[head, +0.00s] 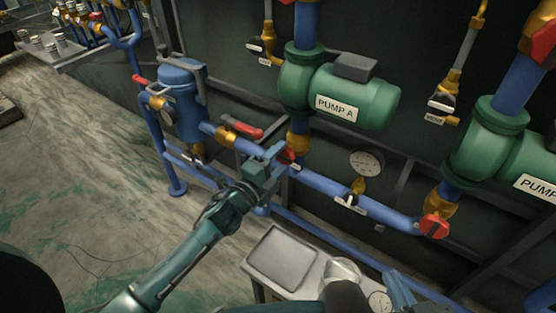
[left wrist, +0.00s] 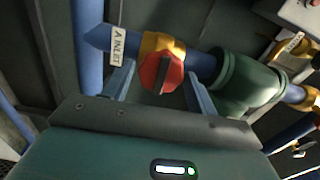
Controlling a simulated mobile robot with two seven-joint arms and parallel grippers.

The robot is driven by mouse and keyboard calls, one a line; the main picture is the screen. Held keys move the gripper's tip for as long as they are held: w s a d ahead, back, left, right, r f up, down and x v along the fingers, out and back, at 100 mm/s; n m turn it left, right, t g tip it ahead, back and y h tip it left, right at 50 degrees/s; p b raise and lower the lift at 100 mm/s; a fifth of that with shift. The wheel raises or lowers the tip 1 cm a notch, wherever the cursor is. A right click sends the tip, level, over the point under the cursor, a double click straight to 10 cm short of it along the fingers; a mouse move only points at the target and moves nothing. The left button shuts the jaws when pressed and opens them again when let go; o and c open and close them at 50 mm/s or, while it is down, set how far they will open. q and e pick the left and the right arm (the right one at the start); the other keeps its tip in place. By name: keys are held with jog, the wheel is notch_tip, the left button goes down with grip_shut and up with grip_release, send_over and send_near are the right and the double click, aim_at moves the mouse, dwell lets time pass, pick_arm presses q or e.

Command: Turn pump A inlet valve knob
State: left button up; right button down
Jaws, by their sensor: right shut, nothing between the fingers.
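The pump A inlet valve knob (head: 288,157) is a red round knob on a brass valve below the green pump A (head: 345,100). In the left wrist view the knob (left wrist: 161,74) has a dark grip bar across it, and an "A INLET" tag (left wrist: 116,45) hangs beside it. My left gripper (head: 276,155) is at the knob and partly hides it in the head view. Its open fingers (left wrist: 160,88) stand on either side of the knob, with gaps visible. My right gripper (head: 399,290) is shut and empty at the lower right, over the cart.
A second red knob (head: 434,226) sits on the blue pipe to the right. A red lever handle (head: 243,132) is just left of my left gripper. A gauge (head: 367,163) is on the right. A cart with a metal tray (head: 283,256) stands below.

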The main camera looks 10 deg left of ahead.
pick_arm(q)
jog(key=shift+o, duration=1)
jog(key=shift+s, duration=0.15)
jog(key=p+v, duration=0.2)
jog(key=v, duration=0.4)
jog(key=shift+s+a, duration=0.15)
jog(key=shift+s, duration=0.15)
